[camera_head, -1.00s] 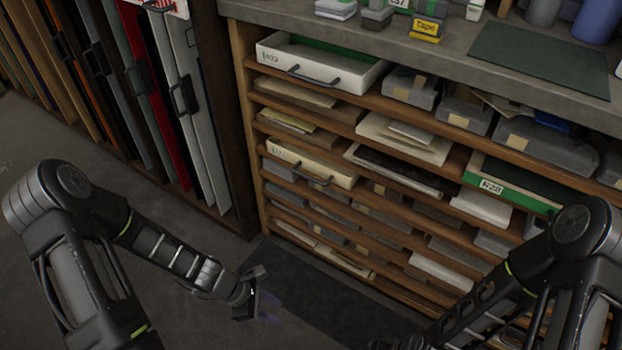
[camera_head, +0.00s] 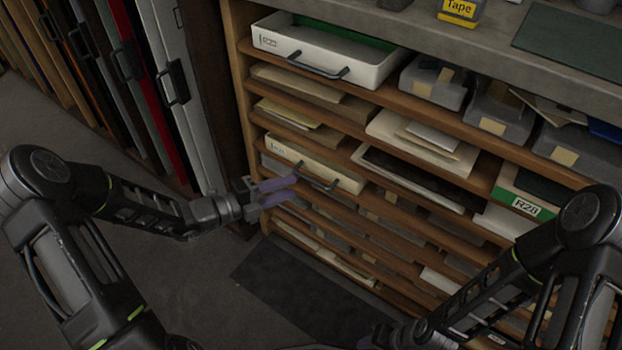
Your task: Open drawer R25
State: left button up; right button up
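A cream drawer (camera_head: 345,179) with a dark bar handle (camera_head: 318,182) sits in the left column of the wooden shelf unit. Its label is too small to read, so I cannot confirm it is R25. My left gripper (camera_head: 294,188) has two purple fingers, apart and empty, pointing right toward the shelves. In the picture its tips are just left of this handle; whether they touch it I cannot tell. My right gripper (camera_head: 372,340) is at the bottom edge, dark and mostly cut off, so its fingers are unclear.
A white drawer (camera_head: 370,72) with a handle stands above. A drawer with a green front marked R28 (camera_head: 525,207) is at right. Grey boxes and papers fill other shelves. Upright panels (camera_head: 165,90) stand at left. A dark mat (camera_head: 300,295) lies on the floor.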

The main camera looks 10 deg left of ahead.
aim_at(311, 179)
pick_arm(q)
jog(key=b+x, duration=0.2)
jog(key=x, duration=0.5)
jog(key=shift+w+d+f, duration=0.15)
jog(key=shift+w+d, duration=0.1)
jog(key=shift+d, duration=0.05)
jog(key=shift+c, duration=0.2)
grip_shut()
dwell(1.1)
